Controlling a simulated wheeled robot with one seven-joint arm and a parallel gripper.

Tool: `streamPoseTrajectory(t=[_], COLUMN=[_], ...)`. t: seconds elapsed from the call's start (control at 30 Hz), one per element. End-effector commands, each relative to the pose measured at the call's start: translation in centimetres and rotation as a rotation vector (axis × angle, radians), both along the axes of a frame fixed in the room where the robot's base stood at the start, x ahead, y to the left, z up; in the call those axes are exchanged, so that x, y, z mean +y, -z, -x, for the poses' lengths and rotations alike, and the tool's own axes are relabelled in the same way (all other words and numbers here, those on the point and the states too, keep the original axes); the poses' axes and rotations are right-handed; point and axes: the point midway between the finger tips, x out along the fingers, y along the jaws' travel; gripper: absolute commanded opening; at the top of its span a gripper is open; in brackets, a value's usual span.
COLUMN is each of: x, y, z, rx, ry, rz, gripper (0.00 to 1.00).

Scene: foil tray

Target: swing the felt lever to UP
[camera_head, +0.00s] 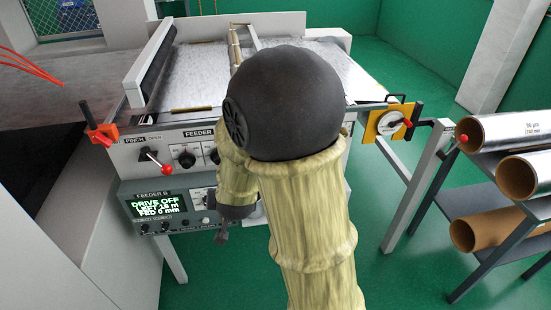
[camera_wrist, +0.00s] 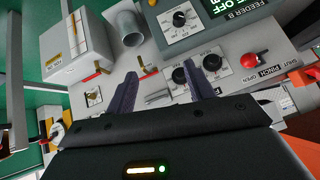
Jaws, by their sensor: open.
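My gripper (camera_wrist: 163,80) is open and empty in the wrist view, its two dark fingers spread in front of the feeder's control panel. A small brass-coloured toggle lever (camera_wrist: 149,69) shows just beyond and between the fingertips. It stands apart from them as far as I can see. A grey cylindrical part (camera_wrist: 158,97) lies between the fingers in the picture. No label reading FELT or UP is legible, so I cannot tell for sure which lever is the felt lever. In the head view my own arm hides most of this part of the panel.
A red-knobbed pinch lever (camera_wrist: 254,61) and black dials (camera_wrist: 181,76) are close to the fingers; the pinch lever also shows in the head view (camera_head: 154,158). A yellow plate (camera_head: 383,124) and a rack of rolls (camera_head: 505,131) stand at right. Green floor (camera_head: 410,70) is clear behind.

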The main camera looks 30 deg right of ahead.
Motion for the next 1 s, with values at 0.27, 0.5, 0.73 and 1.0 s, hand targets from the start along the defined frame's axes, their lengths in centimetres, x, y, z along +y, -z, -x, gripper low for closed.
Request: streamPoseTrajectory(t=[0.27, 0.5, 0.73, 1.0], x=[-3.2, -6.1, -6.8, -6.9], y=[2.7, 2.8, 1.8, 1.6], z=[-4.5, -4.1, -2.8, -2.8], rx=[-0.316, -0.572, -0.692, -0.695], ry=[0.321, 0.559, 0.649, 0.652], rz=[0.125, 0.353, 0.486, 0.49], gripper=[0.53, 0.53, 0.53, 0.53])
